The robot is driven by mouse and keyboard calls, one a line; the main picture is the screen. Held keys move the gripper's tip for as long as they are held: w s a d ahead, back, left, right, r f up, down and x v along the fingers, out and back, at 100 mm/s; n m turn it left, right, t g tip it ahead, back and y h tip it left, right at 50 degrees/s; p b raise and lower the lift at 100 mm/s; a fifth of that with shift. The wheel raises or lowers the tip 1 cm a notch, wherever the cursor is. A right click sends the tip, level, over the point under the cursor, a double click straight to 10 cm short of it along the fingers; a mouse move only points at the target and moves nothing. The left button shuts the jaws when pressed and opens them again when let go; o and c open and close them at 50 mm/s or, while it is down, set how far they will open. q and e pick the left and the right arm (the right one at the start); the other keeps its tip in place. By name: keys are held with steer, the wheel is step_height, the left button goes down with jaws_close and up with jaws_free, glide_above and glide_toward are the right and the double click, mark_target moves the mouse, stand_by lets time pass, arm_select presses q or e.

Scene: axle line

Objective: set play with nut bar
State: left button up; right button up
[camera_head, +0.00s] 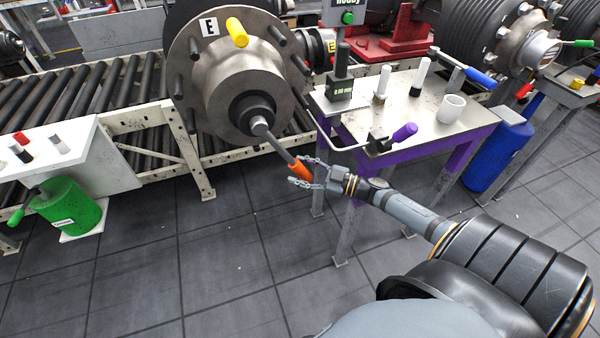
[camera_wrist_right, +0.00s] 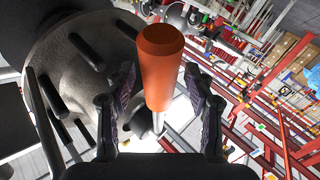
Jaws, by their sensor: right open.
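The nut bar has an orange handle (camera_head: 299,169) and a grey shaft (camera_head: 277,145). Its far end meets the dark nut (camera_head: 256,118) at the centre of the hub (camera_head: 236,82) marked E. The bar slopes down to the right from the nut. My right gripper (camera_head: 308,174) is at the handle with its fingers apart. In the right wrist view the orange handle (camera_wrist_right: 161,65) stands between the two open fingers (camera_wrist_right: 160,110), with gaps on both sides. My left gripper is not in view.
A purple-legged table (camera_head: 430,120) right of the hub carries a gauge block (camera_head: 339,88), a white cup (camera_head: 451,108) and a purple-handled tool (camera_head: 404,132). A blue cylinder (camera_head: 497,155) stands beyond it. A white bench (camera_head: 75,150) and green canister (camera_head: 68,207) are at left. The tiled floor in front is clear.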

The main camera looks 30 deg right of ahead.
steer(key=shift+w+a, duration=0.1)
steer(key=shift+w, duration=0.1)
steer(key=shift+c, duration=0.3)
jaws_close()
